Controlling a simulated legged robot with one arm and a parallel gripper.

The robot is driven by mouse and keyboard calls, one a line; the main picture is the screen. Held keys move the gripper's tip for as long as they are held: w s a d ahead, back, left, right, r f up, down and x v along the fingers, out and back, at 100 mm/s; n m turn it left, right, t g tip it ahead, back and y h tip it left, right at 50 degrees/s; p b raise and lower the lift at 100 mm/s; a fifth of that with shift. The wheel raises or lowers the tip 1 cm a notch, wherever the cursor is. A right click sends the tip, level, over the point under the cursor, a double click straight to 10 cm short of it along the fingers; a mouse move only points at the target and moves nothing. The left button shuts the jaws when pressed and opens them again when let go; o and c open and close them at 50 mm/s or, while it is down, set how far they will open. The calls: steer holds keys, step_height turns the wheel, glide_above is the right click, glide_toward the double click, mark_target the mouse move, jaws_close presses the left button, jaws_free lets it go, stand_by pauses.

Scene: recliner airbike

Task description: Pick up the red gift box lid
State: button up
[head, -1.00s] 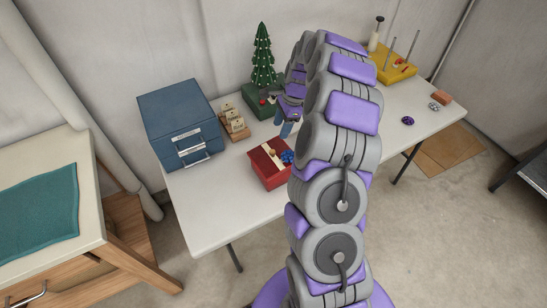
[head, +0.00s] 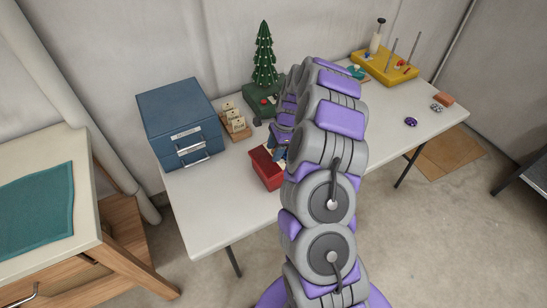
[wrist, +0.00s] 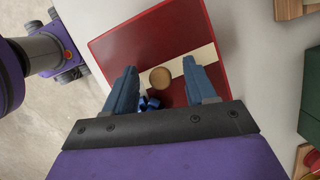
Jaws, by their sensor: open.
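The red gift box (head: 265,172) stands on the white table, partly hidden behind my arm in the head view. In the wrist view its red lid (wrist: 122,48) fills the upper middle, with a cream ribbon band (wrist: 207,55), a round wooden knob (wrist: 160,78) and a blue bow (wrist: 149,103). My gripper (wrist: 160,76) is open over the lid, one blue finger on each side of the knob. I cannot tell whether the fingers touch the lid. In the head view my gripper (head: 279,152) is mostly hidden by my arm.
A blue drawer box (head: 178,115) stands left of the gift box. A wooden card holder (head: 235,124) and a small green tree (head: 264,60) on a green base stand behind.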

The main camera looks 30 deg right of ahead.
steer(key=shift+d, duration=0.5)
steer(key=c, duration=0.6)
steer(key=shift+a, duration=0.3)
jaws_close()
steer(key=shift+d, duration=0.1)
